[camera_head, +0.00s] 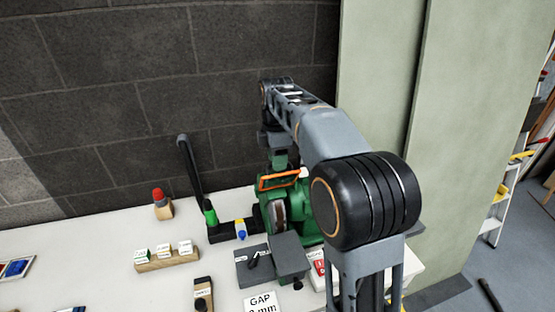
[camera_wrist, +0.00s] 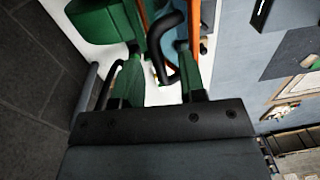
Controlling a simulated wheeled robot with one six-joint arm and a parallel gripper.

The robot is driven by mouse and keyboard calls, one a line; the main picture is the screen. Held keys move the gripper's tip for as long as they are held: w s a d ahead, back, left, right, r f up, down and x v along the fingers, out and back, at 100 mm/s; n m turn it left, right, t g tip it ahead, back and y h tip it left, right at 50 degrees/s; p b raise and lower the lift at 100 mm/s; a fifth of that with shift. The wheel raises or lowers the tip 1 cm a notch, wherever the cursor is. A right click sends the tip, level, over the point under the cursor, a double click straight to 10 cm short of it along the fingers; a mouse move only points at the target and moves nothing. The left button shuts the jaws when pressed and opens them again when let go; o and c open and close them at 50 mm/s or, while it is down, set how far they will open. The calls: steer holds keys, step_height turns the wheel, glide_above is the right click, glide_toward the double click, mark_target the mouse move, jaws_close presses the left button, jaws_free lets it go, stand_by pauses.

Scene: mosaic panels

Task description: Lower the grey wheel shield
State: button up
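A green bench grinder (camera_head: 302,205) stands on the white bench, partly hidden by my arm. Its wheel (camera_head: 279,211) shows at the front. An orange-edged frame (camera_head: 279,181) sits tilted above the wheel; I cannot tell whether this is the grey wheel shield. In the wrist view, orange bars (camera_wrist: 195,32) show near the fingertips. My gripper (camera_wrist: 158,52) is open, its two green fingers apart. A bent black rod (camera_wrist: 172,42) shows between and beyond them; I cannot tell whether they touch it. In the head view the fingertips are hard to make out near the frame.
A grey block (camera_head: 288,258) stands in front of the wheel. A "GAP" card (camera_head: 261,303) lies in front. A dark block wall rises behind.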

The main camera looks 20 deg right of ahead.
steer(key=shift+f, duration=0.1)
steer(key=c, duration=0.7)
steer(key=shift+o, duration=0.2)
steer(key=shift+f, duration=0.1)
